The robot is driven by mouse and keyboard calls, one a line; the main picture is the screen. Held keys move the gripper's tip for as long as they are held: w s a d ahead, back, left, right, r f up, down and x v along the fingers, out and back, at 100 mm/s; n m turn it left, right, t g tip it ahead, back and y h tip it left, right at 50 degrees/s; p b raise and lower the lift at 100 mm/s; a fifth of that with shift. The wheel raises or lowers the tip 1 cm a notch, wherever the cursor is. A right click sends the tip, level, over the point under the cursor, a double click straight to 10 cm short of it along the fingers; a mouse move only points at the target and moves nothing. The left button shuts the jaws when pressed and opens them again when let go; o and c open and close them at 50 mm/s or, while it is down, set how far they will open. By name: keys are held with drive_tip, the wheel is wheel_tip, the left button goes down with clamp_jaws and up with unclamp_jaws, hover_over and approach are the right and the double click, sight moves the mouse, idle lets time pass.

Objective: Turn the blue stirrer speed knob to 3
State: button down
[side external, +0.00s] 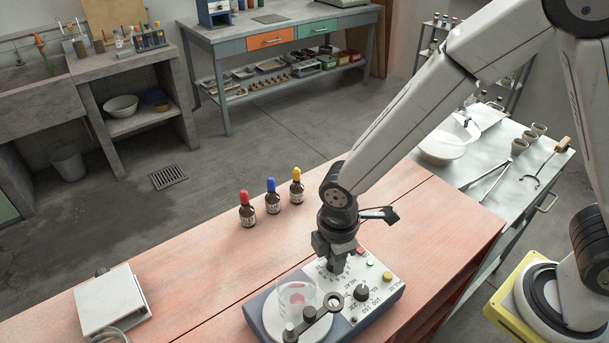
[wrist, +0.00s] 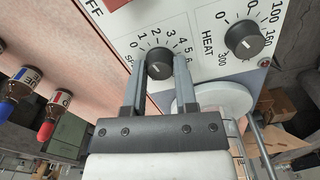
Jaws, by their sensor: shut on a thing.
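The blue stirrer (side external: 262,322) has a blue-grey body and a white top panel and stands on the reddish bench. Its dark, round speed knob (wrist: 159,67) sits in a dial numbered 0 to 6 in the wrist view. My gripper (wrist: 157,62) is shut on this knob, with one finger on each side of it. I cannot clearly tell which number the knob's mark points to. In the side view my gripper (side external: 333,267) reaches down onto the panel and hides the knob.
The dark heat knob (side external: 361,292) is close to my gripper, on the same panel. A clear beaker (side external: 297,297) stands on the round white plate. Three dropper bottles (side external: 272,201) stand behind the stirrer. A white box (side external: 110,300) lies at left, with clear bench between.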

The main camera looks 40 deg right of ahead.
drive_tip(key=m, duration=0.4)
drive_tip(key=shift+m, duration=0.3)
drive_tip(key=m, duration=0.5)
idle(0.4)
drive_tip(key=shift+c, duration=2)
unclamp_jaws()
drive_tip(key=shift+r, duration=0.2)
drive_tip(key=shift+r, duration=3.75)
